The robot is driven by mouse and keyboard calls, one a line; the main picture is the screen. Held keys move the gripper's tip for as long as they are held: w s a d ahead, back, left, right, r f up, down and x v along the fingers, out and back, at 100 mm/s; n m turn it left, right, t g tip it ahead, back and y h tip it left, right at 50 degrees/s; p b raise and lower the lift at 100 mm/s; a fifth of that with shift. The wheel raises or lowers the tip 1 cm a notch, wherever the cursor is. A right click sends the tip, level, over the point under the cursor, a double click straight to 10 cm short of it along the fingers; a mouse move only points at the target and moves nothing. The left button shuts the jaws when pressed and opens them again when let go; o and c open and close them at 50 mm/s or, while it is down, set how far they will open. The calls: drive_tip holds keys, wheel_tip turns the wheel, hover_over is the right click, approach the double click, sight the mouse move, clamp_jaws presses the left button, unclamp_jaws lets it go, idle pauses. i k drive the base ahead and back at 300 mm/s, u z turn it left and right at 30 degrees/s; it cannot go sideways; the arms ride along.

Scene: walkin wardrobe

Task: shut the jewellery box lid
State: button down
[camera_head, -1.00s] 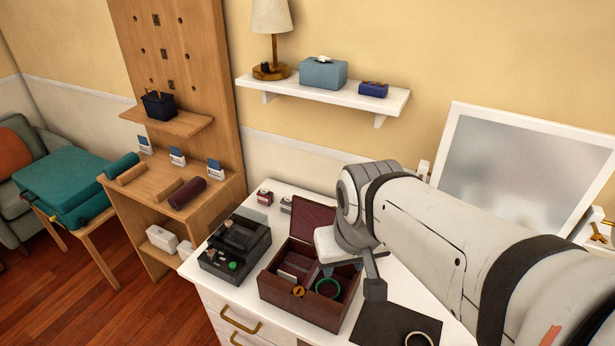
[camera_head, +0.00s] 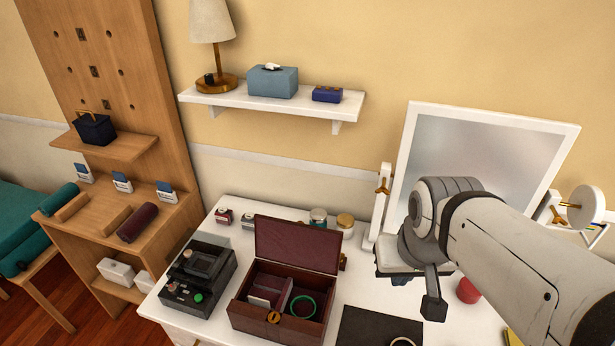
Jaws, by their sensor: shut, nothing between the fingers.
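The jewellery box (camera_head: 257,321) is dark reddish-brown wood and stands on the white dresser top. Its lid (camera_head: 298,246) stands open, raised at the back edge. Inside are a green ring-shaped item (camera_head: 302,306), pale items and dividers. A round brass clasp (camera_head: 273,317) sits on the front. My gripper (camera_head: 432,305) is to the right of the box, apart from it, in front of the mirror. It is shut and empty; its far parts are partly hidden by my wrist.
A black device (camera_head: 198,280) stands left of the box. A dark mat (camera_head: 375,328) with a ring lies to its right. Small jars (camera_head: 345,222) stand behind the lid. A tilting mirror (camera_head: 480,150) stands at the back right. A red round item (camera_head: 467,290) is beside my gripper. A wall shelf (camera_head: 270,105) hangs above.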

sight(299, 244)
drive_tip(key=z, duration=0.15)
drive_tip(key=k, duration=0.85)
drive_tip(key=u, duration=0.7)
drive_tip(key=i, duration=1)
drive_tip(key=u, duration=0.05)
